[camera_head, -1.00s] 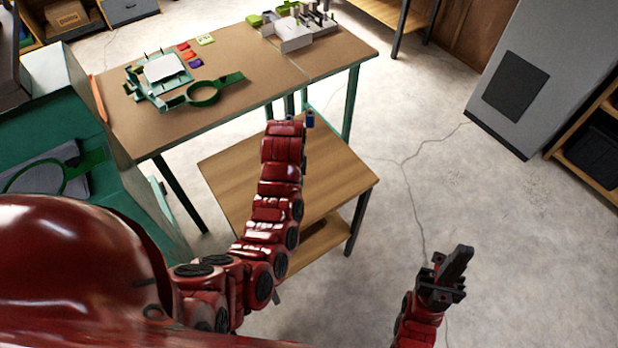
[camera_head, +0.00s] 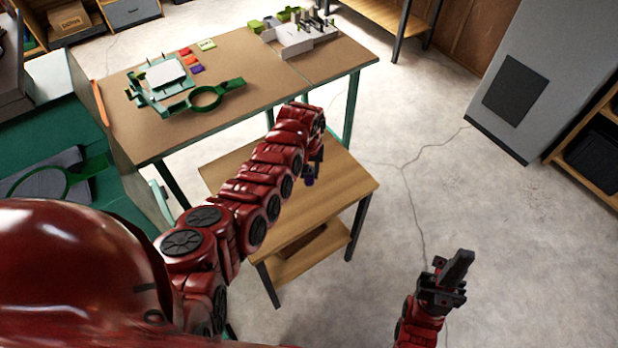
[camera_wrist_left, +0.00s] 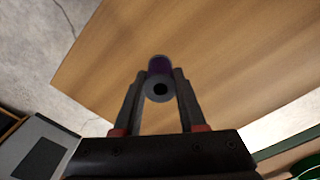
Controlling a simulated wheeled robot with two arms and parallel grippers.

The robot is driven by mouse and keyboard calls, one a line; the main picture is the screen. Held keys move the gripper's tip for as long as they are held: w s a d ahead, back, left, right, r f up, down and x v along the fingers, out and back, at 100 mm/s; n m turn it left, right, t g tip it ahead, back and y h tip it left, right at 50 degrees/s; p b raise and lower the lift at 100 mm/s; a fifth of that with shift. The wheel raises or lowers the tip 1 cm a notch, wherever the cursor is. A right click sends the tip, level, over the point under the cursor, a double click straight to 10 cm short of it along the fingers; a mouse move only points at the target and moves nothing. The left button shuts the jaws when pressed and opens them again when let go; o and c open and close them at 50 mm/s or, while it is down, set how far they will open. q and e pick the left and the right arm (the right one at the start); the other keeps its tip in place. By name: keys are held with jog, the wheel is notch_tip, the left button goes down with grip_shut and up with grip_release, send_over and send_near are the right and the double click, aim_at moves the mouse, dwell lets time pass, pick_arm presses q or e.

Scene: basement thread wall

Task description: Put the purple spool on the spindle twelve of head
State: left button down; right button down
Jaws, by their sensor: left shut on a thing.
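The purple spool (camera_wrist_left: 160,66) is between the fingertips of my left gripper (camera_wrist_left: 159,88) in the left wrist view. Its grey end with a dark hole faces the camera. In the head view the spool (camera_head: 309,180) shows small and dark below my left gripper (camera_head: 314,172), over the right part of the low wooden table (camera_head: 340,185). The left gripper is shut on it. My right gripper (camera_head: 455,275) is at the lower right over bare floor, its fingers looking close together. I cannot make out the head or spindle twelve in these views.
A workbench (camera_head: 240,60) stands behind the low table, with a green hoop frame (camera_head: 207,97), coloured patches and a white tray (camera_head: 300,42). A grey cabinet (camera_head: 535,70) stands at the right. The floor between is clear.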

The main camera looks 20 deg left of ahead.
pick_arm(q)
jog(key=shift+s+f, duration=0.15)
jog(key=shift+f, duration=1.6)
jog(key=shift+b, duration=0.3)
jog(key=shift+f, duration=0.25)
jog(key=shift+c, duration=2.4)
grip_release()
jog(key=shift+r, duration=0.1)
